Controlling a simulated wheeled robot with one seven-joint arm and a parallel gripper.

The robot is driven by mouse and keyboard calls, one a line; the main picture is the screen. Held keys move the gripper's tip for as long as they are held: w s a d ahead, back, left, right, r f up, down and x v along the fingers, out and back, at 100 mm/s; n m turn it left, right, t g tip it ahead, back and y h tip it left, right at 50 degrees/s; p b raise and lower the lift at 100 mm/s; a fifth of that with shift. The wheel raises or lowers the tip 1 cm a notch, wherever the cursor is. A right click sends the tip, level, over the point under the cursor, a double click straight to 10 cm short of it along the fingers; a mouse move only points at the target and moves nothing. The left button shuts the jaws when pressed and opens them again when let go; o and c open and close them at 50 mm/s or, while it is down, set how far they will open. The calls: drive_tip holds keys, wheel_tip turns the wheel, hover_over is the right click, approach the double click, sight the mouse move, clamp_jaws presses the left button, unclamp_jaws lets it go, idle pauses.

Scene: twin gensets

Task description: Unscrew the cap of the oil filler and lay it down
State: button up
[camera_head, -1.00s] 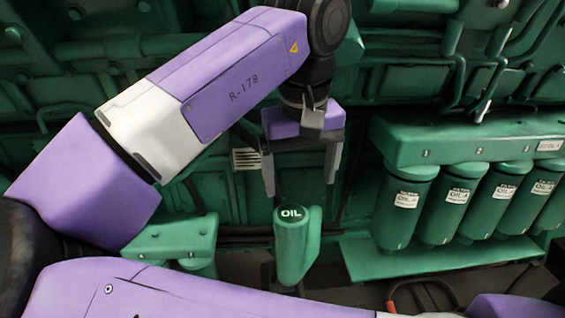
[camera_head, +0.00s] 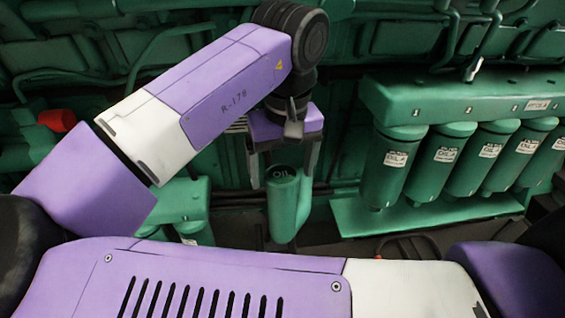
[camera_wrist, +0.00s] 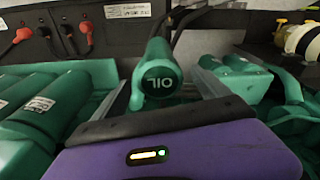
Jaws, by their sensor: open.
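The oil filler (camera_head: 284,215) is a green upright tube with a side body. Its round green cap (camera_head: 281,175) is marked OIL and sits on top. The cap also faces the camera in the wrist view (camera_wrist: 160,84). My gripper (camera_head: 282,180) is open above the filler, pointing down, with one finger to each side of the cap. In the wrist view the grey fingers (camera_wrist: 164,84) stand left and right of the cap with gaps visible. I cannot tell whether either finger touches it.
A row of green oil filters (camera_head: 447,165) hangs under a manifold on the right, above a green ledge (camera_head: 430,208). A green box (camera_head: 182,203) stands left of the filler. Green engine pipework fills the back. Red-ended cables (camera_wrist: 85,28) show on a dark panel in the wrist view.

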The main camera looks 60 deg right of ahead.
drive_tip(key=c, duration=1.5)
drive_tip(key=shift+r+n+p, duration=0.3)
drive_tip(key=shift+n+p, duration=0.65)
drive_tip(key=shift+n, duration=0.25)
drive_tip(key=shift+f+n+y+p, duration=0.1)
drive_tip(key=shift+n+y+p, duration=0.3)
drive_tip(key=shift+n, duration=0.7)
drive_tip(key=n+p, duration=0.2)
drive_tip(key=shift+d+r+p, duration=0.15)
drive_tip(key=shift+r+p, duration=0.15)
drive_tip(key=shift+f+n, duration=0.3)
drive_tip(key=shift+n, duration=0.8)
